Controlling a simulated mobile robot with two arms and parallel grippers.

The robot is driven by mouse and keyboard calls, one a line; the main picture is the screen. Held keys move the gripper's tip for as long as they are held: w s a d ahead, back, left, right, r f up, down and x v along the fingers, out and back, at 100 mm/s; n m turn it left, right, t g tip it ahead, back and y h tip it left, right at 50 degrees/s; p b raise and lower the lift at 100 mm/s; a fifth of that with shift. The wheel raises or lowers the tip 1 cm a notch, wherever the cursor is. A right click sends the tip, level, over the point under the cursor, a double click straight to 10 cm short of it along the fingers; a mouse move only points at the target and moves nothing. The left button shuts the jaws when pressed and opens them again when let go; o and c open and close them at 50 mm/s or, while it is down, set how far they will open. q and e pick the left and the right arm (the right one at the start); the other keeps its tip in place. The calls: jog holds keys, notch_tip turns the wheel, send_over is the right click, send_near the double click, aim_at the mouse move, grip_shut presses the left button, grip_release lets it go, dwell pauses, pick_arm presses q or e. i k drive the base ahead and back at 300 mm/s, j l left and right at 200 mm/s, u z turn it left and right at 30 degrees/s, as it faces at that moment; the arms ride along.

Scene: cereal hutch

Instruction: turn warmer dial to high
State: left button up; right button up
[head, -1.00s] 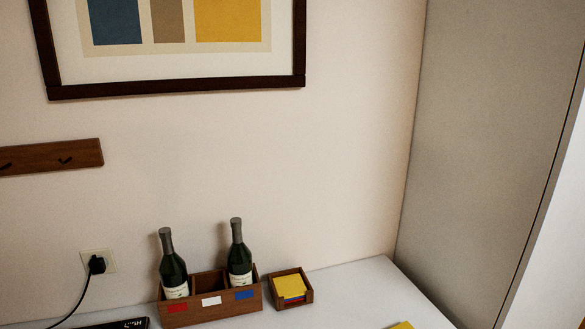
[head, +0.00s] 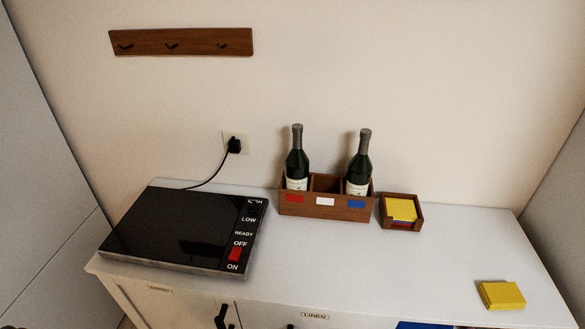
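The warmer (head: 178,226) is a flat black slab with a metal edge on the left part of the white counter. Its right-hand strip carries white labels, from the top one, partly covered, through LOW, READY and OFF to ON. A small dark shape near the top label may be the dial, but its pointer cannot be made out. A red switch (head: 234,254) sits between OFF and ON. Neither of my grippers is in the head view.
A black cord runs from the warmer to a wall plug (head: 234,145). A wooden bottle box (head: 325,207) holds two green bottles. A wooden holder (head: 402,212) has coloured squares; a yellow stack (head: 501,295) lies front right. The counter (head: 400,266) is clear in the middle.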

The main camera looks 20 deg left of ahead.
aim_at(254, 207)
jog(key=u, duration=1.1)
